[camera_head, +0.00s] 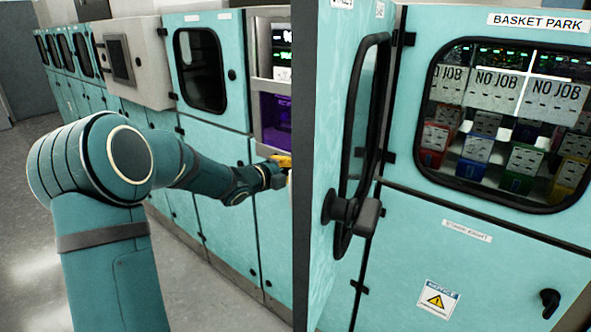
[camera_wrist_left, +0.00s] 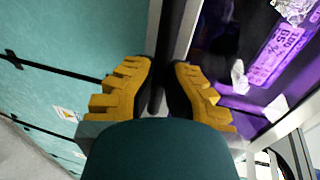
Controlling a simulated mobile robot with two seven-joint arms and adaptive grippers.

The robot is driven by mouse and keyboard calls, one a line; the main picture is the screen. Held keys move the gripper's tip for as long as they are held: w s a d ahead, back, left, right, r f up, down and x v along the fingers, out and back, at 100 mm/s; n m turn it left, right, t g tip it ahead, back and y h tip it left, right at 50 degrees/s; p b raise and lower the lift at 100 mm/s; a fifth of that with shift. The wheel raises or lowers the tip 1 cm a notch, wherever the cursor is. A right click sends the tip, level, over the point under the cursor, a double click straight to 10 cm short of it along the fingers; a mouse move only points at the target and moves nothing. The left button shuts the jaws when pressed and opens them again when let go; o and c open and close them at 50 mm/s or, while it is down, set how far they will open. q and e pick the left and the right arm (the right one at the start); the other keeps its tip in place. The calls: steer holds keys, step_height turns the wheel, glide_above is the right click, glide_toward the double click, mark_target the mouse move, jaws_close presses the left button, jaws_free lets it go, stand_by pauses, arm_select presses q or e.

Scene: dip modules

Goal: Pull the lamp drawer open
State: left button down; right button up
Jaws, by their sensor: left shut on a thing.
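My left gripper (camera_head: 281,161) reaches to the cabinet just below a purple-lit opening (camera_head: 274,120), which I take to be the lamp section. An open teal door hides part of the gripper in the head view. In the left wrist view the gripper's yellow fingers (camera_wrist_left: 165,95) are closed around a dark bar (camera_wrist_left: 160,55), which looks like the drawer handle. The bar runs beside a pale frame edge, with the purple-lit interior to its right. I cannot tell how far the drawer is out. My right gripper is not in view.
The open teal door (camera_head: 338,255) with a black handle (camera_head: 367,110) stands close in front, right of my left arm. The Basket Park cabinet (camera_head: 420,230) is further right. A row of teal cabinets (camera_head: 215,180) runs left. Grey floor (camera_head: 25,230) is clear there.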

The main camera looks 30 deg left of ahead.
arm_select(q)
steer(key=f+b+v, duration=0.1)
steer(key=v, duration=0.8)
steer(key=shift+s+f+b, duration=0.3)
steer(key=shift+s+f, duration=0.15)
steer(key=c, duration=1.2)
jaws_free()
steer(key=shift+w, duration=0.1)
steer(key=shift+c, duration=0.2)
steer(key=shift+w, duration=0.15)
steer(key=v, duration=1.2)
steer(key=shift+r, duration=0.1)
